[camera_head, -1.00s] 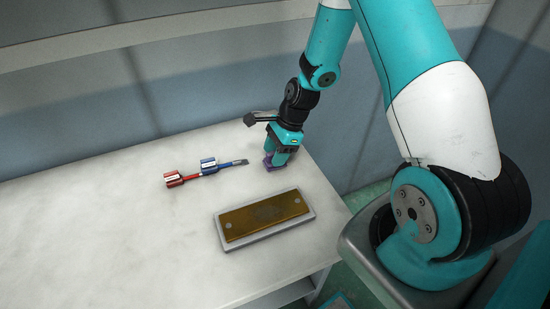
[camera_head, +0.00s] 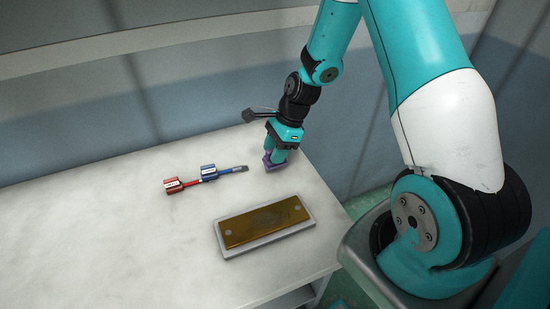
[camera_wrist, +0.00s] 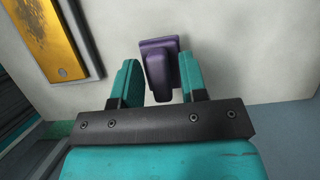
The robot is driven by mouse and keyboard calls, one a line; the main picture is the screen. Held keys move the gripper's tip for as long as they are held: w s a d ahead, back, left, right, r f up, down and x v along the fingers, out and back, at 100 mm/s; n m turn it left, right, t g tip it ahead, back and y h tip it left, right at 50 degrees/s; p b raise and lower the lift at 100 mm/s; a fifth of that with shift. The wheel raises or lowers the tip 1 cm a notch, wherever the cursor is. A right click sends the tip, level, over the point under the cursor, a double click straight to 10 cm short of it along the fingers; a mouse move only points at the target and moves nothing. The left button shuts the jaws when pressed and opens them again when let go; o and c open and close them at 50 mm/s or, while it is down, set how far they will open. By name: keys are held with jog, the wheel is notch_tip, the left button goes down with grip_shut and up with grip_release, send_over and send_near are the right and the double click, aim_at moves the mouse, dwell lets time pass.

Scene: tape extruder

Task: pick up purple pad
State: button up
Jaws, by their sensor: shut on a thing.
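The purple pad (camera_wrist: 159,62) sits between the two teal fingers of my gripper (camera_wrist: 158,80) in the wrist view. Its wider part sticks out past the fingertips, and its narrower part lies between them. My gripper is shut on it. In the head view my gripper (camera_head: 276,156) points down over the right end of the white table, with the purple pad (camera_head: 268,163) showing low at its fingertips. The fingers hide part of the pad there. I cannot tell whether the pad touches the table.
A brass-coloured plate in a grey frame (camera_head: 221,240) lies in front of my gripper, near the table's front edge. A red-handled tool (camera_head: 173,186) and a blue-handled tool (camera_head: 208,172) lie to the left. The left part of the white table (camera_head: 90,240) is clear.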

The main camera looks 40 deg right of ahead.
notch_tip(320, 180, up, 17)
jog(key=shift+f, duration=0.15)
